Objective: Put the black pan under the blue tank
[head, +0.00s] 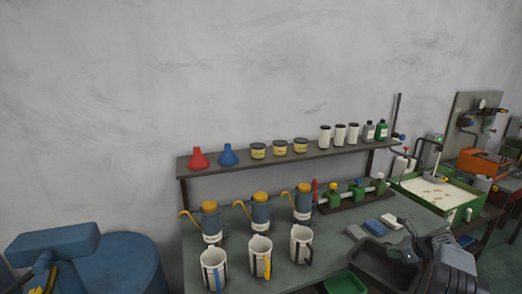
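A black pan (372,268), a dark rectangular open tray, is at the front right of the bench, cut by the bottom of the picture. My gripper (405,248) reaches in from the lower right and overlaps the pan's right rim. I cannot tell whether its fingers touch or grip the rim. A large blue round body with a box-shaped part on top, which looks like the blue tank (120,262), stands at the lower left. Its lower part and the space under it are out of view.
The grey-green bench (330,222) holds several blue-grey oilers and white jugs. A green tray (345,283) lies left of the pan, with blue and white blocks behind it. A shelf (300,158) carries funnels, tins and bottles. A green-rimmed machine (440,193) stands to the right.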

